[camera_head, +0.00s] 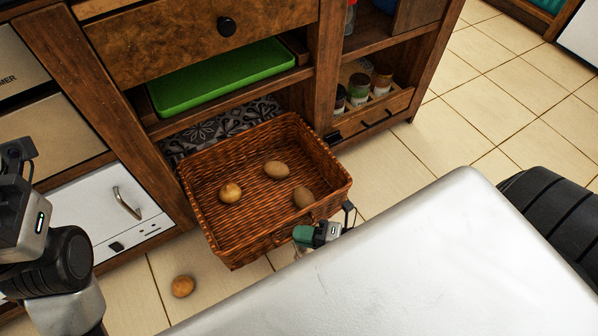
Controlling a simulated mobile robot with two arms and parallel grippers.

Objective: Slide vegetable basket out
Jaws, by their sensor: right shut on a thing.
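The brown wicker vegetable basket (225,240) juts out of the lowest open bay of the shelving, its back end still near the patterned backing. Two brown potatoes (276,170) and a round yellowish onion-like vegetable (230,192) lie inside it. My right gripper (322,233) is at the basket's near right side, shut on its rim; the fingertips are partly hidden. My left gripper (18,160) is at the left edge of the view, away from the basket and holding nothing that I can see. Its finger opening is unclear.
A round vegetable (182,286) lies on the tiled floor in front of the basket. A green tray (222,76) sits on the shelf above. Jars (359,88) stand in a rack at right. My white body surface covers the lower right.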

